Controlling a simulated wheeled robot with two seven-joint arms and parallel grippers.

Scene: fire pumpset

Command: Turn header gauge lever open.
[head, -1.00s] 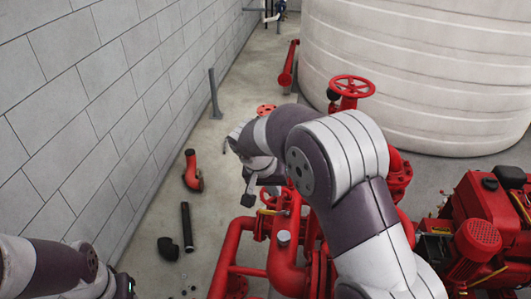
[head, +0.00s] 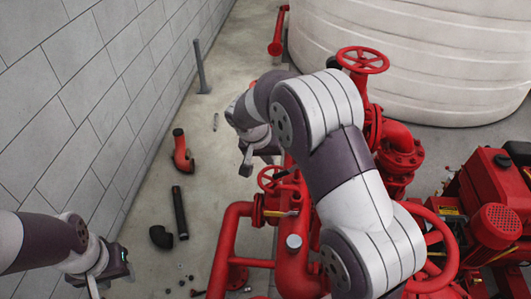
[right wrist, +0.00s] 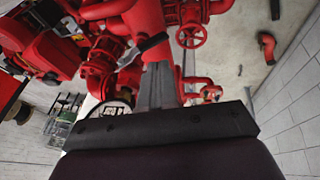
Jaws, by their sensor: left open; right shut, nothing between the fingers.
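The header gauge lever cannot be made out for certain. In the right wrist view a round white-faced gauge (right wrist: 112,107) shows at the left, partly hidden behind my gripper body. My right gripper (right wrist: 156,66) is shut and empty there, its fingers pointing towards the red pipework (right wrist: 115,22). A short dark bar shows at the fingertips; I cannot tell whether it is a lever or a fingertip. In the head view my right gripper (head: 252,166) is above the floor, just left of the red pipes (head: 290,262). My left gripper (head: 105,284) is open at the bottom left, partly cut off.
A small red handwheel (head: 269,178) is close below my right gripper. A larger red handwheel (head: 362,60) stands behind my arm. A red engine (head: 490,215) is at the right, a white tank (head: 430,60) behind. Loose pipe pieces, including a black pipe (head: 180,212), lie on the floor by the block wall (head: 75,110).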

